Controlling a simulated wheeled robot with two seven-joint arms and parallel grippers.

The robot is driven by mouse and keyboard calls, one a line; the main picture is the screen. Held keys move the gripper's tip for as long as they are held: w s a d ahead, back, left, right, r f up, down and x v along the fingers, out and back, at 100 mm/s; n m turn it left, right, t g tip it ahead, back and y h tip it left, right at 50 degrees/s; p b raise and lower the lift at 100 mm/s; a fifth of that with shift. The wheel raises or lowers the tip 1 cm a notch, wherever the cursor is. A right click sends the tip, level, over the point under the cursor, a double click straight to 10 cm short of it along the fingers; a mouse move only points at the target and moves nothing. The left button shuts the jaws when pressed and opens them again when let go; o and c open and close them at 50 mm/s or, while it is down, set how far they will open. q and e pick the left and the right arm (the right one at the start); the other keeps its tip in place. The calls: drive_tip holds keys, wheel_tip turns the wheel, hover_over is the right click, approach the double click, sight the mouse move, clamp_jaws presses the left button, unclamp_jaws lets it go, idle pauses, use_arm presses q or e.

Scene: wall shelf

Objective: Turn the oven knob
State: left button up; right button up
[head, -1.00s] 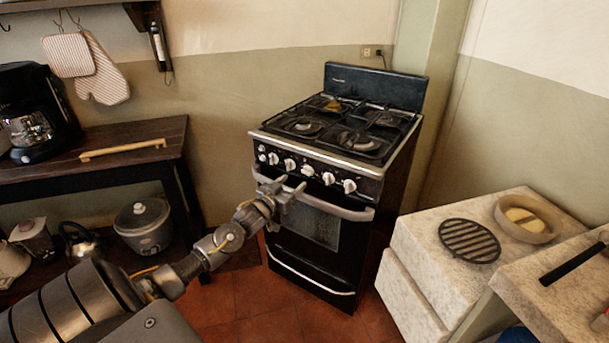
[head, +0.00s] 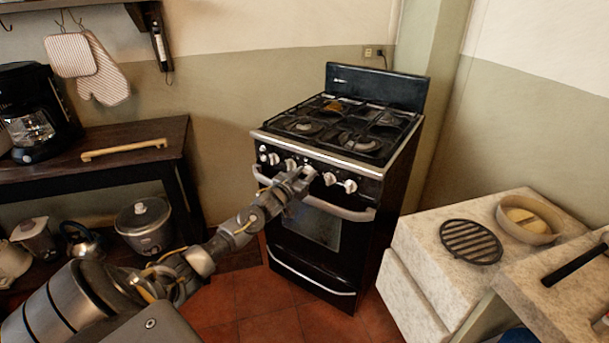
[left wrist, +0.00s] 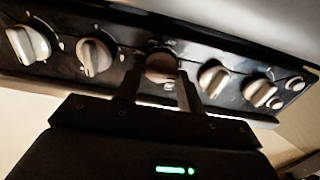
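The black oven (head: 318,228) has a row of white knobs on its front panel, including one (head: 329,179) just right of my gripper and one (head: 290,164) just left. My left gripper (head: 308,172) is at the panel, in front of the middle knob and mostly hiding it in the head view. In the left wrist view, the middle knob (left wrist: 160,66) lies between the two fingertips (left wrist: 158,82), one on each side. The fingers are apart, with no clear grip on the knob. My right gripper is not in view.
The oven's door handle (head: 340,208) runs just below my gripper. A dark wooden table (head: 60,178) stands left, and a pale stone counter (head: 425,238) stands right. Open tiled floor (head: 250,300) lies in front of the oven.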

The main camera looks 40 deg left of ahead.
use_arm(q)
drive_tip(key=c, duration=0.4)
